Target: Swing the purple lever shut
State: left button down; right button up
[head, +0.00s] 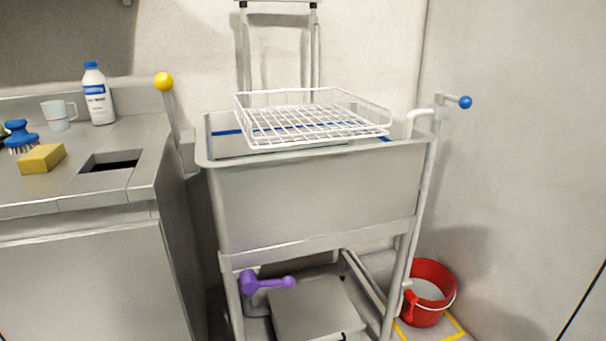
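The purple lever (273,282) is low under the grey sink basin, in the head view. Its thick hub is at the left and its thin handle points to the right, ending in a small knob. It sits on a grey fitting (256,304) near the stand's front left leg, which stands close beside the hub. I cannot tell from this view how far the lever is turned. Neither of my grippers is in view.
The grey basin (315,198) with a white wire rack (318,118) on top overhangs the lever. A grey plate (313,308) lies right of it. A red bucket (427,290) stands at the right. A counter (78,240) fills the left.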

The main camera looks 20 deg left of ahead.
aim_at(250, 284)
jog(key=l+u, duration=0.15)
jog(key=l, duration=0.2)
jog(key=k+l+u, duration=0.15)
jog(key=l, duration=0.15)
jog(key=k+l+u, duration=0.15)
jog(key=l, duration=0.2)
jog(key=l+u, duration=0.2)
jog(key=k+l, duration=0.05)
jog(key=l, duration=0.05)
